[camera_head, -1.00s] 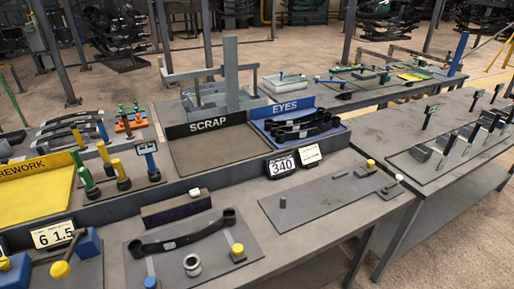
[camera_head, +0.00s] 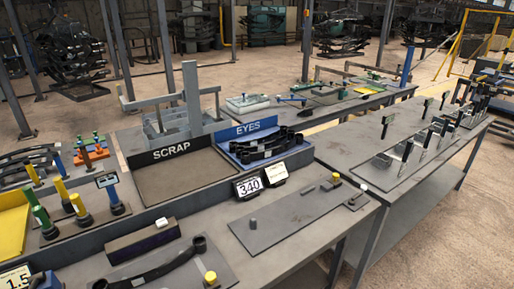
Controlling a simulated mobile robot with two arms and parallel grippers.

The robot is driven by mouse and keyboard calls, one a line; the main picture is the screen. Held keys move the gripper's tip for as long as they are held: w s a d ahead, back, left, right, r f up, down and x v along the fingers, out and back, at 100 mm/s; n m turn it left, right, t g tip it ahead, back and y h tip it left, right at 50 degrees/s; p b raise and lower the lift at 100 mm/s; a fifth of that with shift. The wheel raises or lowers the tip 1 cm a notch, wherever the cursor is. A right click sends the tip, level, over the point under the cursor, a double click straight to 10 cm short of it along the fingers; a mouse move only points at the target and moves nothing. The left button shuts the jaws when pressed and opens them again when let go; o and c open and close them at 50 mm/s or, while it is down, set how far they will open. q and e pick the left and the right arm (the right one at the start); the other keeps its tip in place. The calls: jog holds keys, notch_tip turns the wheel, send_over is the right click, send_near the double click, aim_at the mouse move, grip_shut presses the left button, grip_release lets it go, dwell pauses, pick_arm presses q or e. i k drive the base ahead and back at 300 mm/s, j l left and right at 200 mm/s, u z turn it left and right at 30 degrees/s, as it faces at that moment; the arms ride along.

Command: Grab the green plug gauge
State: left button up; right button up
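A green plug gauge (camera_head: 42,217) stands upright on a dark base at the left, on the raised shelf behind the near bench. A second green top shows just behind it. Neither of my grippers is in view.
The black SCRAP tray (camera_head: 185,174) and blue EYES tray (camera_head: 240,153) with black spring leaves sit right of the gauges. A yellow tray (camera_head: 13,222) is at the left edge. A leaf spring (camera_head: 155,272) lies on the near bench. Another bench (camera_head: 350,148) stands at right.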

aim_at(47, 227)
jog(key=u, duration=1.4)
